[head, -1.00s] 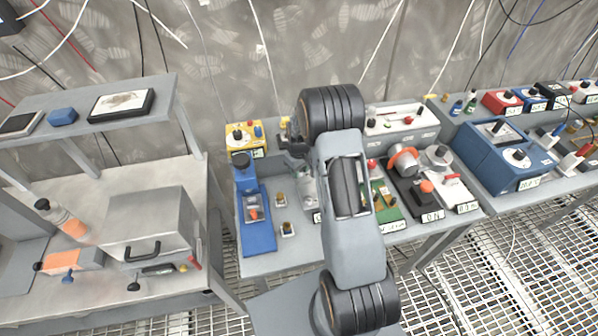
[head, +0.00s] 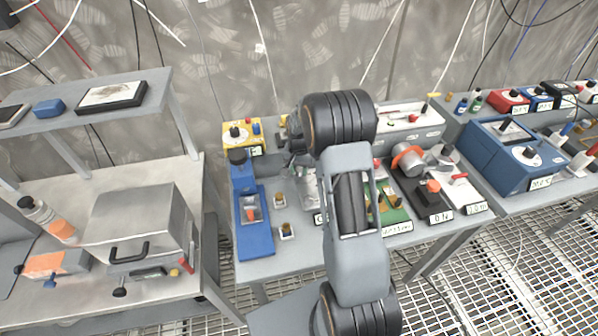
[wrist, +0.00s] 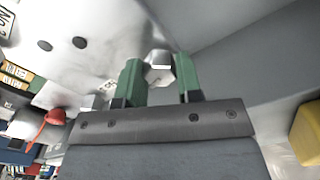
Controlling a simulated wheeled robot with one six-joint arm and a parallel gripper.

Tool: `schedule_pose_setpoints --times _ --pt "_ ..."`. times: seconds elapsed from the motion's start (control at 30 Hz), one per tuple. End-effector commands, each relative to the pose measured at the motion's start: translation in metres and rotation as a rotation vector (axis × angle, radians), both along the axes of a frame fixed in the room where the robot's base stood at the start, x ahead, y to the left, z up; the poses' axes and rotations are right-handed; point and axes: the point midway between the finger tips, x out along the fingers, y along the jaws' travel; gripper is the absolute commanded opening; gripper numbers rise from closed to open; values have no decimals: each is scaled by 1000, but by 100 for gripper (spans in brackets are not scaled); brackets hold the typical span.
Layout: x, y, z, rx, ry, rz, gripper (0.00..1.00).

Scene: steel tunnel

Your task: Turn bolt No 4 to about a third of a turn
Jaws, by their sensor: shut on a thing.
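My gripper (wrist: 159,78) has two green fingers, one on each side of a silver hex-headed bolt (wrist: 158,66), and is shut on it in the wrist view. The bolt stands out from a light grey metal surface. A label starting "No" (wrist: 6,20) is cut off at the upper left edge, so I cannot read the bolt's number. In the head view, my gripper (head: 298,168) is at the back of the middle bench, mostly hidden behind my arm. The bolt cannot be made out there.
The middle bench holds a yellow box (head: 242,138), a blue stand (head: 256,238), and a device with an orange ring (head: 408,158). A big blue instrument (head: 510,155) is to the right. A metal case (head: 140,225) is on the left bench. Cables hang along the wall.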

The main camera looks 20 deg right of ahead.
Motion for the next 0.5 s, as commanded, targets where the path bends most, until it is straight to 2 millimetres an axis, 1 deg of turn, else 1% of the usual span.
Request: schedule_pose_setpoints --times 0.5 --pt "1 0 -1 -1 -2 -482 9"
